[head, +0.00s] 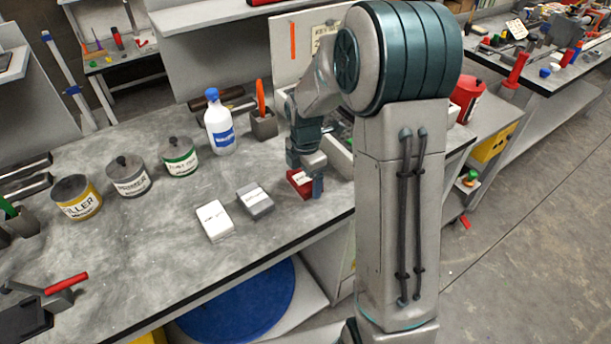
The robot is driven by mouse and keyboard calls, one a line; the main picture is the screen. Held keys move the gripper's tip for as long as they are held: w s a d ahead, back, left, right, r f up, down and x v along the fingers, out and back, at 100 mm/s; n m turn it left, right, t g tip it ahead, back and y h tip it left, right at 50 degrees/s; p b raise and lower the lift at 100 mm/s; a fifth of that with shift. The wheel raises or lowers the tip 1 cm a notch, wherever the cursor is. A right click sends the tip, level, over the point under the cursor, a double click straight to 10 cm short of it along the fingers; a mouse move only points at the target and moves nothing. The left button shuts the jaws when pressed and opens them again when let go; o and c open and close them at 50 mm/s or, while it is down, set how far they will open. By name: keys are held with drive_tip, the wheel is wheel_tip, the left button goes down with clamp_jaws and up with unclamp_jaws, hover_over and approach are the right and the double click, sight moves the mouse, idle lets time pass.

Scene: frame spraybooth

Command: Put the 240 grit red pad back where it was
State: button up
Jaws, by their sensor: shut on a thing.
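The red pad (299,182) is at the right part of the grey bench, with a white label on its top. My gripper (312,180) points down and is shut on it; my arm hides part of both. I cannot tell whether the pad touches the bench top. A grey pad (255,201) with a white label lies to its left, and a white pad (214,221) lies further left and nearer the bench's front edge. The grit numbers are too small to read.
Behind the pads stand a white bottle (219,128) with a blue cap and a dark holder (263,124) with an orange tool. Green (180,161), grey (129,179) and yellow (77,199) cans stand to the left. The bench (150,255) is clear in front of the cans.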

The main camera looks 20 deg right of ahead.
sight(305, 176)
drive_tip(key=o, duration=0.8)
drive_tip(key=shift+f, duration=0.1)
drive_tip(key=shift+o, duration=0.2)
wheel_tip(305, 176, up, 12)
drive_tip(key=s+r+m+t, duration=0.2)
drive_tip(key=s+m+t, duration=0.1)
drive_tip(key=s+m, duration=1.8)
drive_tip(key=shift+m, duration=0.4)
drive_tip(key=shift+a, duration=0.1)
